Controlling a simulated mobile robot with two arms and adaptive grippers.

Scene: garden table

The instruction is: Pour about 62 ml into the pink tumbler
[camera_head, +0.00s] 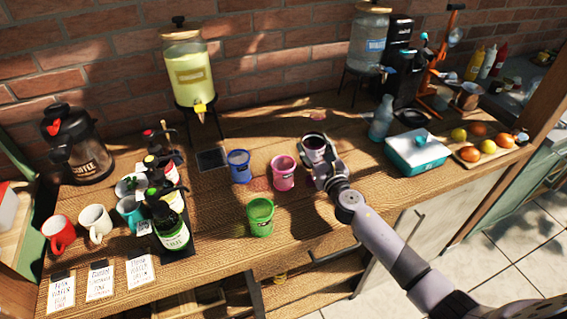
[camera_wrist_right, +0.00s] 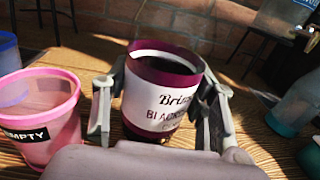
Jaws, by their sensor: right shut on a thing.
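The pink tumbler (camera_head: 284,173) stands upright on the wooden table, between the blue tumbler and my right gripper. In the right wrist view the pink tumbler (camera_wrist_right: 42,117) is at the left, with a dark label reading EMPTY. My right gripper (camera_head: 318,168) is shut around a jar (camera_wrist_right: 160,92) with a white label, partly reading BLACK, and dark purple contents. The jar (camera_head: 314,147) is upright, just right of the pink tumbler and apart from it. Whether its base touches the table is unclear. My left gripper is not in view.
A blue tumbler (camera_head: 239,166) and a green tumbler (camera_head: 260,217) stand near the pink one. Dark bottles (camera_head: 170,230) and mugs (camera_head: 95,222) are at the left. A drink dispenser (camera_head: 190,75) stands behind. A teal-and-white box (camera_head: 417,152) and a clear bottle (camera_head: 381,119) are to the right.

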